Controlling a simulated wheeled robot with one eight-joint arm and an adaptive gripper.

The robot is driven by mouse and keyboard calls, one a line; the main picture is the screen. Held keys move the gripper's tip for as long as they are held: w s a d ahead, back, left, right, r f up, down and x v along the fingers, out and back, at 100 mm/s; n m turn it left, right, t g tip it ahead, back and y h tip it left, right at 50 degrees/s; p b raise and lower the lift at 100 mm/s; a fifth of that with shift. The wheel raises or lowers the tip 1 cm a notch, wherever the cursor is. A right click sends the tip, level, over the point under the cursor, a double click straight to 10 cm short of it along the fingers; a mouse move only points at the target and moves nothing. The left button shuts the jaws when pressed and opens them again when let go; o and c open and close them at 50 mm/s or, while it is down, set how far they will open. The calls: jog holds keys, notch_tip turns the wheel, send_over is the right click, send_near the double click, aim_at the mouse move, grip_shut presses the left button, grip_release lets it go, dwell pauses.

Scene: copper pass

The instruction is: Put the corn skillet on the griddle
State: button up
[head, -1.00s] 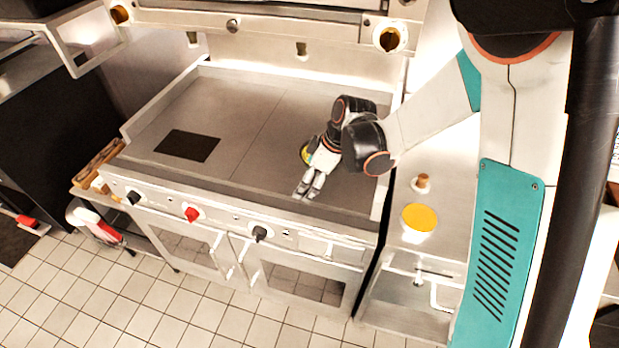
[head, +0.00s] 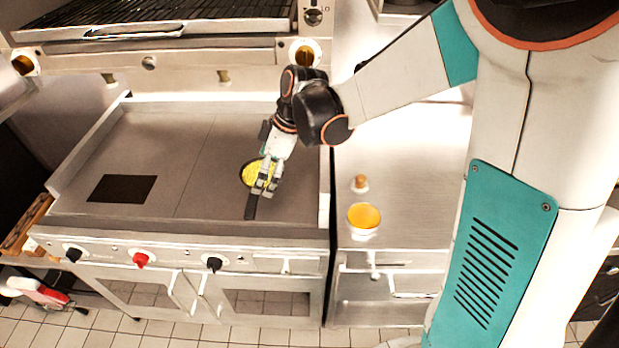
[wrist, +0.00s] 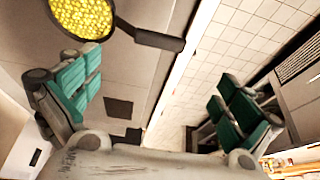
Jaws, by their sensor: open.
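The corn skillet (head: 250,172), a dark pan filled with yellow corn, rests on the right part of the flat grey griddle (head: 200,150). Its dark handle (head: 250,208) points to the griddle's front edge. My gripper (head: 266,188) is above the skillet and hides part of its right side. In the wrist view the pan (wrist: 82,18) is at the top left, with its handle reaching right. The fingers of my gripper (wrist: 150,90) are wide apart with nothing between them, and the handle is clear of both.
A dark square (head: 121,189) lies on the left of the griddle. A steel counter (head: 420,170) on the right carries an orange-topped round container (head: 363,216) and a small brown-topped item (head: 359,183). A grill (head: 180,20) hangs above the back. Knobs (head: 140,260) line the front.

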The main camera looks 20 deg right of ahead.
jog(key=s+d+r+m+t+h, duration=0.1)
jog(key=s+d+r+m+t, duration=0.1)
jog(key=s, duration=0.4)
jog(key=s+d+r+m+t+h, duration=0.2)
jog(key=s+d+r+m, duration=0.3)
jog(key=s+d+m, duration=0.1)
jog(key=s+d+r+m+t+h, duration=0.1)
jog(key=s+d+r+m, duration=0.2)
jog(key=s+m, duration=0.3)
jog(key=shift+s+d+r+t, duration=0.3)
jog(key=shift+s+d+t, duration=0.1)
jog(key=shift+s+d, duration=0.15)
dwell(1.3)
